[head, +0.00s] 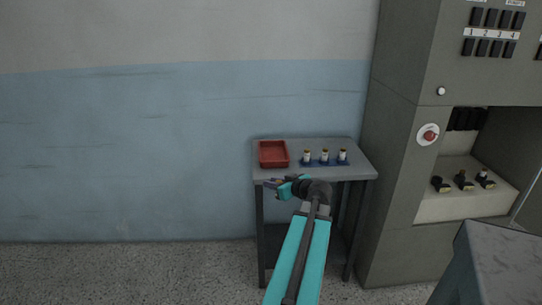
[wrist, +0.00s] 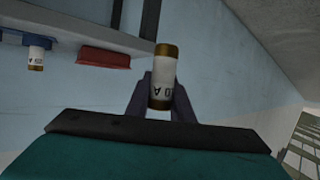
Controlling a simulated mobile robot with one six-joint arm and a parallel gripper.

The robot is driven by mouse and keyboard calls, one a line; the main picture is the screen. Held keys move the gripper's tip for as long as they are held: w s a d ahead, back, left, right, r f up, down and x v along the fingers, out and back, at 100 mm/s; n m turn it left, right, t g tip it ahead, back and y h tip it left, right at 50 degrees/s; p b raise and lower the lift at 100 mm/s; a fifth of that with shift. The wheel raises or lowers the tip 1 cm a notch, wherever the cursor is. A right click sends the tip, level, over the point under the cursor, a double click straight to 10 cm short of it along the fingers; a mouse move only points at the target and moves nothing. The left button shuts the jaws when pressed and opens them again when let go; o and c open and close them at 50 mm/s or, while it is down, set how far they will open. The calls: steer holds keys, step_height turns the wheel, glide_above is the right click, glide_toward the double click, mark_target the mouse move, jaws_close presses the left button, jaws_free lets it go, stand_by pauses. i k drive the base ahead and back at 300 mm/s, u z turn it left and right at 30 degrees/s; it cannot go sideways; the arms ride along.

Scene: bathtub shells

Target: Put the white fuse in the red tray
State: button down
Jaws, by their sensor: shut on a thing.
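A white fuse (wrist: 162,70) with brass-coloured ends and dark lettering is held between the fingers of my gripper (wrist: 160,92) in the wrist view. My gripper (head: 274,184) is shut on it, just at the front edge of the table in the head view, below and in front of the red tray. The red tray (head: 274,165) is a shallow rectangular box at the table's left side. It also shows at upper left in the wrist view (wrist: 103,57), apart from the held fuse. The fuse is too small to make out clearly in the head view.
A grey cabinet (head: 390,190) with switches and a red button stands close on the right. A blue wall is behind; the floor at left is clear.

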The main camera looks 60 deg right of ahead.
mark_target(273, 157)
steer(key=z, duration=0.65)
steer(key=i, duration=1)
steer(key=z, duration=0.15)
